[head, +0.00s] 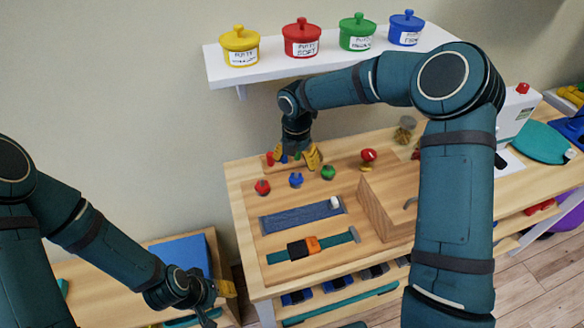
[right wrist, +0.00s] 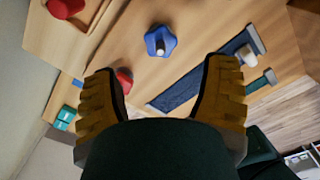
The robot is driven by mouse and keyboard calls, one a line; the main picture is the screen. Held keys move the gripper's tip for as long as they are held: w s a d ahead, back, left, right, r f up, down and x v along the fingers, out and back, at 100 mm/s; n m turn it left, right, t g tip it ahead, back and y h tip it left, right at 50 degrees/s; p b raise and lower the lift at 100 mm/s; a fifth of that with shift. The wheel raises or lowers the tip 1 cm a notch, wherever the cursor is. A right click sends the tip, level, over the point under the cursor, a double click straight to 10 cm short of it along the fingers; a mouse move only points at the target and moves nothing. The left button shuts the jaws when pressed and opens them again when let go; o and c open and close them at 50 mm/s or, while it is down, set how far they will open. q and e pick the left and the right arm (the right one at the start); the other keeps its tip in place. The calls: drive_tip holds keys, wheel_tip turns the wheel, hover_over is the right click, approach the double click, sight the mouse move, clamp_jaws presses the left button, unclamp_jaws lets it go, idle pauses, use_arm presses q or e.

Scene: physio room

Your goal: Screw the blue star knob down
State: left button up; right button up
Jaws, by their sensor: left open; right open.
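The blue star knob (head: 296,180) stands on the wooden table between a red knob (head: 262,187) and a green knob (head: 328,172). In the right wrist view the blue star knob (right wrist: 163,40) shows its lobes and a pale stud end, beyond the spread fingertips. My right gripper (head: 294,158) is open and empty, behind the blue knob in the head view and apart from it. Its yellow fingers also show in the right wrist view (right wrist: 164,66). My left gripper (head: 222,290) is low at the left, near the side bench and far from the knob.
A blue strip (head: 285,218) and a teal strap with an orange buckle (head: 312,244) lie in front of the knobs. A wooden box (head: 385,212) stands to the right. A white shelf (head: 270,70) with several putty pots hangs above.

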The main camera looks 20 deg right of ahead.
sight(296, 178)
drive_tip(key=shift+s+f, duration=0.1)
drive_tip(key=shift+f, duration=0.55)
drive_tip(key=shift+f+b, duration=0.8)
drive_tip(key=shift+f, duration=2.3)
drive_tip(key=c, duration=1.2)
